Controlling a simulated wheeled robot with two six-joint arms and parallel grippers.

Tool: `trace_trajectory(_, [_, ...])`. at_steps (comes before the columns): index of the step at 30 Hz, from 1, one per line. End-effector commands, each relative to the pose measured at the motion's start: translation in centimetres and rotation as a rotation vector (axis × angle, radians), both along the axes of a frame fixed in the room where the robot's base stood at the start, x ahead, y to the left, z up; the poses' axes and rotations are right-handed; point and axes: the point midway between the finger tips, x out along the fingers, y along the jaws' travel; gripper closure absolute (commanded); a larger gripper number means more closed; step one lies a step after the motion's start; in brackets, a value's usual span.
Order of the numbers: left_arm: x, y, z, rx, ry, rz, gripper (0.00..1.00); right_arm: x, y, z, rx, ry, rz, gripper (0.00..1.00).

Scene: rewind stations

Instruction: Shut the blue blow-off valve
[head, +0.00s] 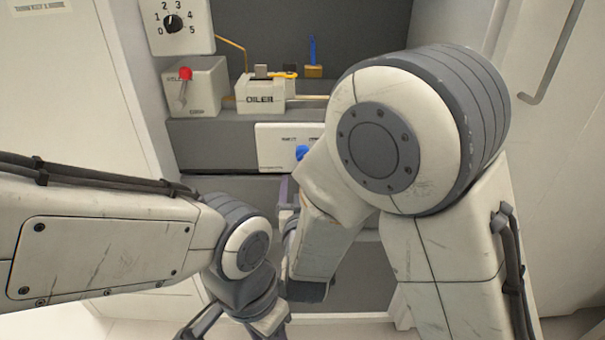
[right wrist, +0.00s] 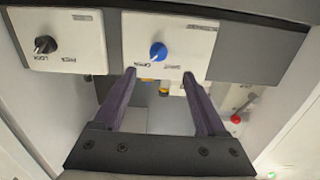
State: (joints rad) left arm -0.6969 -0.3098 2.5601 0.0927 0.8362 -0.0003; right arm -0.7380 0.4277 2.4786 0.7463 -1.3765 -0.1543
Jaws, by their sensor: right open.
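A blue knob (head: 302,152) sits on a white panel (head: 270,150) below the oiler shelf. In the right wrist view the blue knob (right wrist: 158,51) shows on its white panel (right wrist: 190,38), with upside-down labels that seem to read OPEN and SHUT. My right gripper (right wrist: 159,73) is open and empty, its purple fingers pointing at the panel on either side of the knob, apparently apart from it. A blue upright lever (head: 313,50) stands on a brass valve body (head: 313,71) at the back. My left gripper (head: 235,330) is partly cut off at the bottom edge.
A white OILER box (head: 262,95), a red-tipped lever box (head: 203,88) and a numbered dial (head: 174,22) stand on the left. A panel with a black knob (right wrist: 46,44) is beside the blue one. My right arm hides much of the middle.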

Motion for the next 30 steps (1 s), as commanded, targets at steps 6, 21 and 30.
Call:
trace_trajectory(6, [0.0,0.0,-0.3,-0.001,-0.001,0.000,0.50,1.8,-0.3,0.1,-0.004,-0.023,-0.014,0.26])
trace_trajectory(21, [0.0,0.0,-1.2,0.000,0.000,0.000,0.50,9.8,-0.2,0.1,-0.004,-0.021,-0.010,0.26])
trace_trajectory(30, [0.0,0.0,-1.2,0.000,0.000,0.000,0.50,10.5,-0.2,0.1,-0.005,-0.019,-0.009,0.26])
